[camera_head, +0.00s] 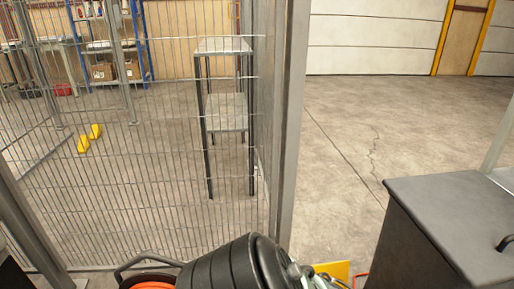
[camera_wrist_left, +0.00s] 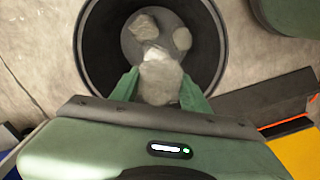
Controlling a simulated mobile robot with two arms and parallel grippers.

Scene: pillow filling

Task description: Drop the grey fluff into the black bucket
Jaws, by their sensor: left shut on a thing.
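In the left wrist view, my left gripper (camera_wrist_left: 158,90) has its two green fingers on either side of a pale grey tuft of fluff (camera_wrist_left: 160,84) and is shut on it. The held fluff is over the near part of the open black bucket (camera_wrist_left: 86,50). Inside the bucket, two other grey pieces of fluff (camera_wrist_left: 143,27) (camera_wrist_left: 182,38) lie lower down. A paler bit shows just beyond the held tuft; I cannot tell whether it is part of it. My right gripper is in neither view.
In the head view, a wire mesh fence (camera_head: 130,180) with a grey post (camera_head: 288,130) stands ahead, a small shelf table (camera_head: 222,46) behind it. A dark cabinet (camera_head: 450,215) stands at right. Open concrete floor (camera_head: 350,140) lies beyond. A yellow panel (camera_wrist_left: 298,152) lies right of my gripper.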

